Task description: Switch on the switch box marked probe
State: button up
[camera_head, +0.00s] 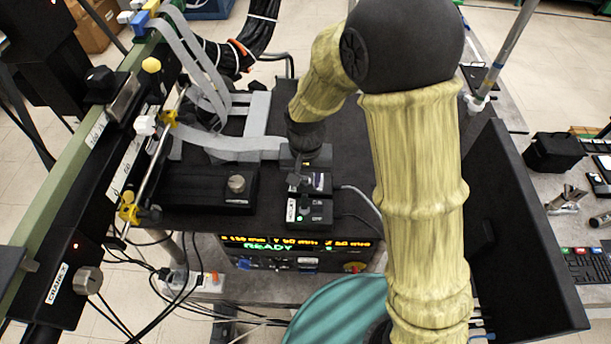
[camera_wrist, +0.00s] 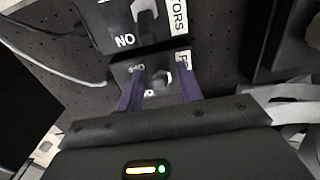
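The probe switch box (camera_wrist: 122,72) is a small black box in the lower middle of the wrist view. Its white label is partly cut off by a finger, with only the first letters showing. A grey toggle (camera_wrist: 156,77) stands on it; I cannot tell which way it is thrown. My gripper (camera_wrist: 160,73) is open, its two purple fingers on either side of the toggle, with gaps visible. In the head view my gripper (camera_head: 304,160) is over the far end of the small switch boxes and partly hides them.
Another switch box (camera_wrist: 115,25), its label ending in "TORS", sits just beyond in the wrist view. In the head view, a near switch box (camera_head: 318,212) shows a green light. A black unit with a knob (camera_head: 236,184) lies left, grey ribbon cables (camera_head: 225,143) behind it. A display (camera_head: 270,246) reads READY.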

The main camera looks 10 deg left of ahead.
grip_shut()
jog(key=shift+w+r+g+p, duration=0.15)
jog(key=shift+g+p, duration=0.15)
jog(key=shift+p, duration=0.2)
jog(key=shift+w+r+g+p, duration=0.1)
jog(key=shift+w+g+p, duration=0.15)
jog(key=shift+g+p, duration=0.6)
jog(key=w+g+p, duration=0.1)
jog(key=g+p, duration=0.1)
jog(key=shift+p, duration=0.3)
jog(key=g, duration=0.2)
jog(key=w+g+p, duration=0.1)
jog(key=shift+f+g, duration=0.25)
jog(key=shift+w+g+h, duration=0.3)
jog(key=shift+g, duration=0.8)
jog(key=shift+s+a, duration=0.1)
grip_release()
jog(key=shift+f, duration=0.1)
